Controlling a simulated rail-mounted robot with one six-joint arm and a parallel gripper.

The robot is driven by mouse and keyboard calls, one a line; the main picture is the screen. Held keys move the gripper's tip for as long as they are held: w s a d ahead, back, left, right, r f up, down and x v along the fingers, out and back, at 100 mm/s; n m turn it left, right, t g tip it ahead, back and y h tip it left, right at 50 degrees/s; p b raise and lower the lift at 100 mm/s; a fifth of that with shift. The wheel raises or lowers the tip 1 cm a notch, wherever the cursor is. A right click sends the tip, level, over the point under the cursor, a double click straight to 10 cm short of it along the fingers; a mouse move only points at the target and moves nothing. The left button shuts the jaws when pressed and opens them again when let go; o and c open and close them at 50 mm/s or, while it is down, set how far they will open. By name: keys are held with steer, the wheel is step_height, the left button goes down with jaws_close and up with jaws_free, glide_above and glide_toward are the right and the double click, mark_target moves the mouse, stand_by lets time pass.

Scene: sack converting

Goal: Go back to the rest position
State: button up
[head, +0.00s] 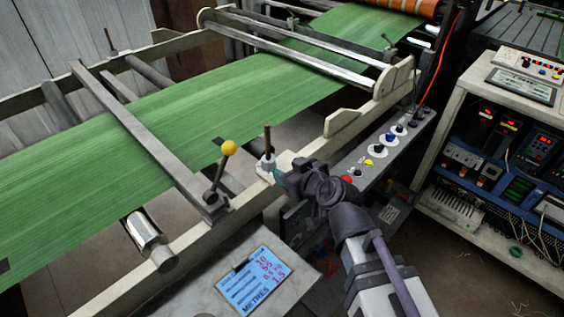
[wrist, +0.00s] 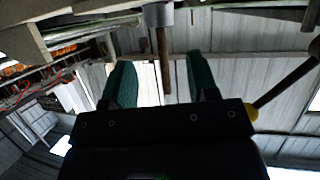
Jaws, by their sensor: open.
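My gripper (head: 280,174) is at the near side rail of the machine, just beside the foot of an upright brown rod (head: 267,138). In the wrist view its two green fingers (wrist: 162,82) stand apart. The brown rod (wrist: 163,62), with a grey collar, shows in the gap between them in that view. I cannot tell whether it lies between the fingers or beyond them. No held thing shows. My arm reaches in from the lower right in the head view.
A yellow-knobbed lever (head: 228,148) stands left of my gripper. A button panel (head: 375,148) lies to the right, with an equipment cabinet (head: 455,95) beyond. Green web (head: 190,110) runs through the machine. A blue label card (head: 254,280) lies in front. Floor at lower right is fairly clear.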

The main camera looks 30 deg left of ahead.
stand_by(0.3)
steer(key=s+d+f+m+g+h+p, duration=0.15)
steer(key=d+f+m+g+h, duration=0.35)
steer(key=d, duration=0.5)
steer(key=w+d+m+h+p, duration=0.2)
steer(key=d+m+h, duration=0.1)
steer(key=d, duration=1.4)
steer(key=w+d+r+m+h+p, duration=0.1)
steer(key=w+d+m+h+p, duration=0.1)
steer(key=d, duration=1.5)
steer(key=m+h+p, duration=0.1)
steer(key=m+h, duration=0.1)
steer(key=m, duration=0.1)
steer(key=shift+w+d+r+m+g+p, duration=0.15)
steer(key=shift+d+r+m+g+p, duration=0.15)
steer(key=shift+d+m+p, duration=0.1)
steer(key=shift+a, duration=0.15)
